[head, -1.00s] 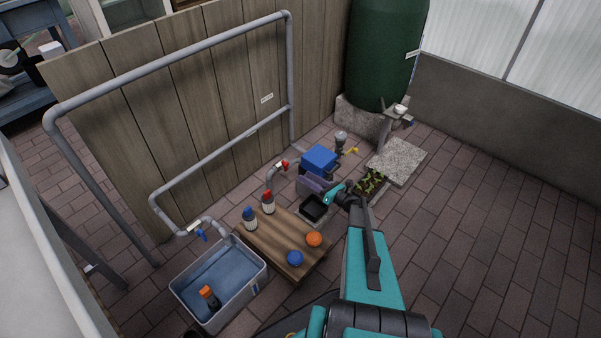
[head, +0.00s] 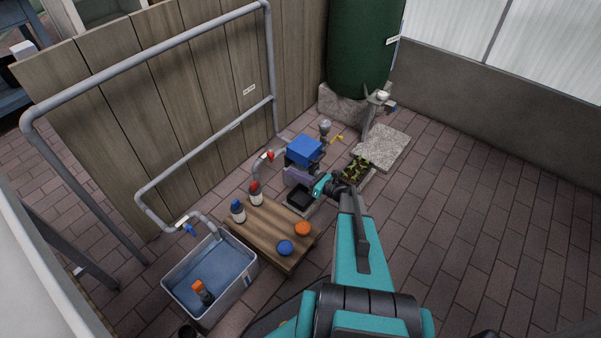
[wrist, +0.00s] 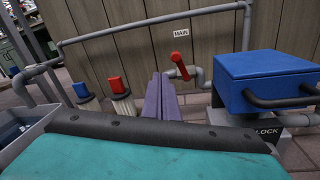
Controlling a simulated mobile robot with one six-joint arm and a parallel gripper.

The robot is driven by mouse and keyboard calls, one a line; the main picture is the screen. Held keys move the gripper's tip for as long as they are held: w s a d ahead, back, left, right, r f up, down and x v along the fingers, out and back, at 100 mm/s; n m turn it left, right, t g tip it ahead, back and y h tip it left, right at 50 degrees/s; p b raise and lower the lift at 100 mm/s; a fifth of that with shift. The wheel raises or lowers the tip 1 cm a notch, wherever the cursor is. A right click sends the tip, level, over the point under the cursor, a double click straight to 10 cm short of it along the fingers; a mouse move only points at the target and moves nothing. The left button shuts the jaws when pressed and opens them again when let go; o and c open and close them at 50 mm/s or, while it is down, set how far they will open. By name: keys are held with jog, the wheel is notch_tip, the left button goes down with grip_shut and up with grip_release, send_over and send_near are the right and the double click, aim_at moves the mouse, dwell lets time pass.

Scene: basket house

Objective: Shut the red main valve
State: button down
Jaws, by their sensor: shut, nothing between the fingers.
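The red main valve handle (head: 268,156) sits on a grey pipe in front of the wooden fence in the head view. In the wrist view the red handle (wrist: 178,60) stands slightly tilted on the pipe, below a label reading MAIN (wrist: 181,33). My gripper (wrist: 161,88) shows two purple fingers pressed together with nothing between them. Its tips appear just left of and below the red handle, apparently short of it; the exact gap cannot be told. In the head view the purple fingers (head: 294,176) reach toward the fence beside the blue box.
A blue box (head: 304,150) with black handles stands right of the valve. A blue-handled tap (head: 187,227) hangs over a grey tub (head: 241,282). Open paving (head: 470,200) lies to the right.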

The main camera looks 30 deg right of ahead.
jog(key=s+a+r+n+g+y, duration=0.1)
jog(key=s+a+n+g+y, duration=0.15)
jog(key=a+n+g, duration=1.2)
jog(key=s+a+r+n+g+h, duration=0.1)
jog(key=s+a+n+h, duration=0.55)
jog(key=a+n, duration=0.75)
jog(key=s+f+n+g+h, duration=0.1)
jog(key=s+f, duration=0.3)
jog(key=s, duration=0.5)
jog(key=s+a+f+n+g+h, duration=0.1)
jog(key=s+f, duration=0.4)
jog(key=s, duration=0.5)
jog(key=s+f+n+g+h, duration=0.1)
jog(key=s+f+n+g, duration=0.2)
jog(key=s, duration=0.6)
jog(key=shift+s+a+f+n+h, duration=0.4)
jog(key=shift+f+n, duration=0.15)
jog(key=shift+f, duration=0.25)
